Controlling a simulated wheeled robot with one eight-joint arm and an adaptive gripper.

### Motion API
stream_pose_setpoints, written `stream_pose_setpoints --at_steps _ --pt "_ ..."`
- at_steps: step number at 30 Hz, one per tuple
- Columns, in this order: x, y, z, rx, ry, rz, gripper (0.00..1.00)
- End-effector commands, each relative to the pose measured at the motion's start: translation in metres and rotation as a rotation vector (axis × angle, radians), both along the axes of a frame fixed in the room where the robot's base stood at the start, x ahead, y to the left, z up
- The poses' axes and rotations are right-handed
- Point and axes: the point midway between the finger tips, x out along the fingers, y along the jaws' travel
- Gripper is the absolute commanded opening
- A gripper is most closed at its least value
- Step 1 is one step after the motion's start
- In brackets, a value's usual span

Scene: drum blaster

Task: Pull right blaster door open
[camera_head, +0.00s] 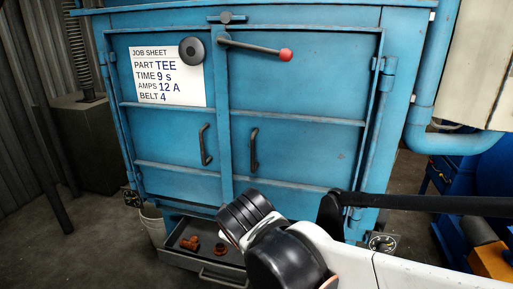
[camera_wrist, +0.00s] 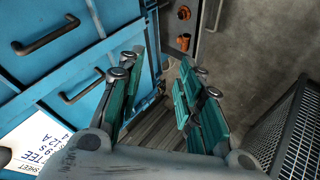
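The right blaster door (camera_head: 295,100) is blue and stands shut beside the left door in the head view. Its dark vertical bar handle (camera_head: 254,148) is near the seam, and it also shows at upper left in the wrist view (camera_wrist: 45,35). A latch lever with a red knob (camera_head: 286,55) lies across the top of the right door. My gripper (camera_wrist: 160,95) is open and empty in the wrist view, its teal-padded fingers apart. It is over to the left-door side, away from both handles. In the head view, my arm hides the gripper and the right door's lower part.
The left door has its own handle (camera_head: 206,145), a job sheet (camera_head: 168,82) and a round black knob (camera_head: 192,50). A low drawer (camera_head: 195,262) with copper-colored fittings juts out below. A blue pipe (camera_head: 455,141) runs at right. A dark mesh panel (camera_wrist: 295,130) is at right in the wrist view.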

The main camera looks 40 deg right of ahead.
Motion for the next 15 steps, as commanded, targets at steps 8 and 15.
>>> stream_pose_setpoints --at_steps 8,15 --pt "0.057 -0.075 0.017 -0.710 0.128 0.273 0.33" --pt "0.092 -0.113 0.032 -1.317 0.366 0.488 0.33"
